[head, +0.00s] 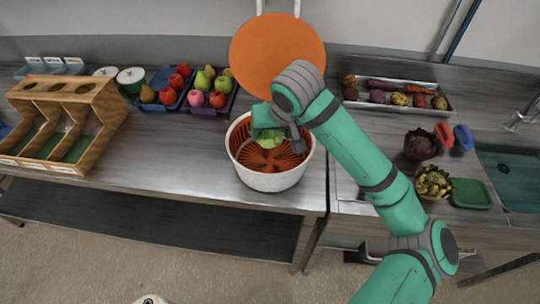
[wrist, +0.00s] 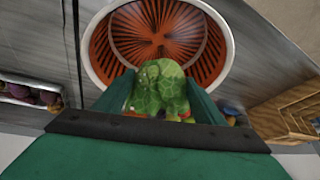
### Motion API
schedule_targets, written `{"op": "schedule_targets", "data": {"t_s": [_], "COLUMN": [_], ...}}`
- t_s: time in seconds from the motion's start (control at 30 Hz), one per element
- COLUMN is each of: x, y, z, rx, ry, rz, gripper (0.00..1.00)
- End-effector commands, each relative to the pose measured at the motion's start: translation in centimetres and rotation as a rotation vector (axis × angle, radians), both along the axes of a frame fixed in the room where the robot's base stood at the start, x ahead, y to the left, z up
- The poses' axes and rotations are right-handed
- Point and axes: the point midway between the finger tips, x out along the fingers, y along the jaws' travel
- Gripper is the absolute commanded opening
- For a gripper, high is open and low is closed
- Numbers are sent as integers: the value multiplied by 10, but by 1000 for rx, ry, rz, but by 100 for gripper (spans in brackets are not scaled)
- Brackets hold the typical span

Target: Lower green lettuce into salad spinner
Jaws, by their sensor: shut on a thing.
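The salad spinner is a white bowl with an orange slotted basket inside (head: 263,181), standing on the steel counter; its basket also fills the upper middle of the wrist view (wrist: 190,35). The green lettuce (wrist: 160,88) is between my gripper's two green fingers, and my gripper (wrist: 160,100) is shut on it. In the head view the lettuce (head: 270,138) shows over the upper part of the spinner's opening, partly covered by my gripper (head: 272,140). I cannot tell how far below the rim it is. The lettuce's lower side is hidden.
A large round orange disc (head: 277,52) is behind the spinner. Trays of fruit (head: 207,104) and a wooden divided rack (head: 100,95) stand to the left. A vegetable tray (head: 435,105), dark red cabbage (head: 421,145) and another leafy head (head: 433,182) are right. The counter left of the spinner is clear.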

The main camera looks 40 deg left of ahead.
Motion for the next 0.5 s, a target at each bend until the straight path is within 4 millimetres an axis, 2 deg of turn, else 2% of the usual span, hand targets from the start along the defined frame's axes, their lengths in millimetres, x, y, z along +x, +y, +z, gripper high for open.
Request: {"op": "schedule_targets", "data": {"t_s": [0.5], "x": [1], "y": [-2], "z": [-21], "rx": [0], "ry": [0], "rz": [-2], "gripper": [39]}}
